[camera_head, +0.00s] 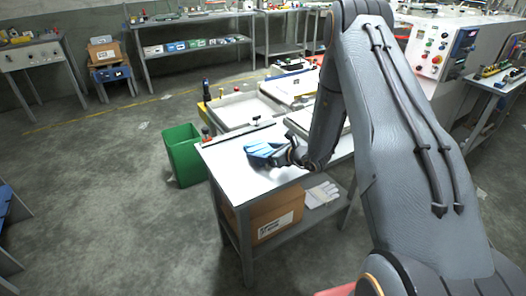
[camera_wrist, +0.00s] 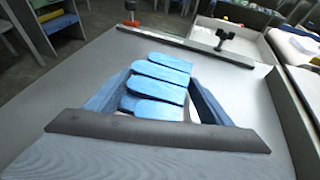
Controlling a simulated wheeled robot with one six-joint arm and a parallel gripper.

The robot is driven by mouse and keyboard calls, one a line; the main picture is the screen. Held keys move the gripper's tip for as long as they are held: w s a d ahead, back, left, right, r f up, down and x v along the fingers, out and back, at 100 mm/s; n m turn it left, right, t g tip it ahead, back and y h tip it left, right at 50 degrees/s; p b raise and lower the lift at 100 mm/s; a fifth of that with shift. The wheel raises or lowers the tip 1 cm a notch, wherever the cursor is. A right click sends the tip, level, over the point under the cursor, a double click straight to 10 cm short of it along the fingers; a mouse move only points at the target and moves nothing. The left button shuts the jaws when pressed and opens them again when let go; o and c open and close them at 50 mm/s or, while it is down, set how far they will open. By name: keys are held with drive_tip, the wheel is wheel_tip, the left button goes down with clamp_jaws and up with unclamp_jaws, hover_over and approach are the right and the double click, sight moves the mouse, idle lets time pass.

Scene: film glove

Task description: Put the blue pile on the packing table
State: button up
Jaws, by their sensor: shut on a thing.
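The blue pile (camera_head: 262,149), flat glove-like pieces lying on one another, is at the end of my gripper (camera_head: 278,152) over the light-topped table (camera_head: 222,160). The wrist view shows the blue pile (camera_wrist: 160,72) between the two sides of my gripper (camera_wrist: 158,92), which is shut on it. The pale tabletop (camera_wrist: 60,100) spreads around and beneath it. I cannot tell whether the pile touches the top or hangs just above it. The pile's near end is partly hidden by the dark gripper bar.
A green bin (camera_head: 184,155) stands at the table's left. A cardboard box (camera_head: 276,217) and white gloves (camera_head: 322,194) are on the shelf below. Trays (camera_head: 243,108) and a machine (camera_head: 433,52) stand behind. The tabletop's left part is clear.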

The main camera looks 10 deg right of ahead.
drive_tip(key=shift+f, duration=0.1)
drive_tip(key=o, duration=0.7)
drive_tip(key=shift+f, duration=0.1)
drive_tip(key=o, duration=0.5)
drive_tip(key=shift+c, duration=0.2)
